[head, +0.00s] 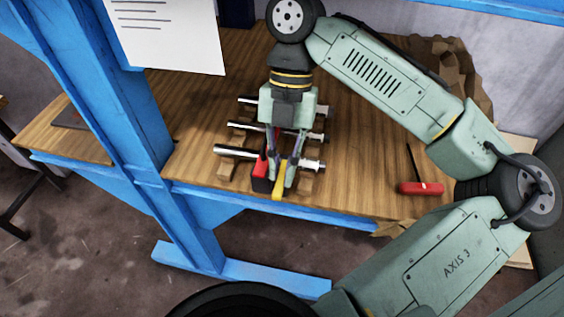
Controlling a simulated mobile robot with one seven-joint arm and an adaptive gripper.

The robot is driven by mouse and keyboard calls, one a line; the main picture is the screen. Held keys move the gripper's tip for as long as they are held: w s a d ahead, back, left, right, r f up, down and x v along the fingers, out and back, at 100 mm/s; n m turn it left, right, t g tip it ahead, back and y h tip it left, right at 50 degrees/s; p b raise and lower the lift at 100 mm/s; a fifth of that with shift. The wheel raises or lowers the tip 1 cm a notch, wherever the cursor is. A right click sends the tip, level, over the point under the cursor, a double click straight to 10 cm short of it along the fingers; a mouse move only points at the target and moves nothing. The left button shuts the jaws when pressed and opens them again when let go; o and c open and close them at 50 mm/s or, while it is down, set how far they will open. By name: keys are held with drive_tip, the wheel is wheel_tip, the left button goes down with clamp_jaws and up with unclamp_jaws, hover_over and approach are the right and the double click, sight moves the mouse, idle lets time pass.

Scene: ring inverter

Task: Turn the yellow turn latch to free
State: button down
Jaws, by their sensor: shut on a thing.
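The yellow turn latch (278,193) shows near the front edge of the wooden bench, at the lower end of my gripper. My gripper (283,172) points down toward the bench front, and its fingers are closed around the yellow latch. A red part (260,167) with a dark body stands just left of the latch, close to the fingers. My gripper hides the latch's far end and whatever it is mounted on, so I cannot tell its exact turn angle.
Several silver rods (235,151) lie crosswise on wooden supports under and beside my gripper. A red-handled screwdriver (421,188) lies on the bench (350,185) to the right. A blue post (115,85) stands at the left. The bench between rods and screwdriver is clear.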

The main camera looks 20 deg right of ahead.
idle(0.4)
drive_tip(key=c, duration=1.6)
unclamp_jaws()
drive_tip(key=shift+w+d+r, duration=0.1)
drive_tip(key=shift+r, duration=0.15)
drive_tip(key=v, duration=0.2)
drive_tip(key=shift+w+r, duration=0.1)
drive_tip(key=shift+r, duration=0.2)
drive_tip(key=w+d, duration=0.6)
drive_tip(key=w, duration=0.4)
drive_tip(key=shift+d, duration=0.35)
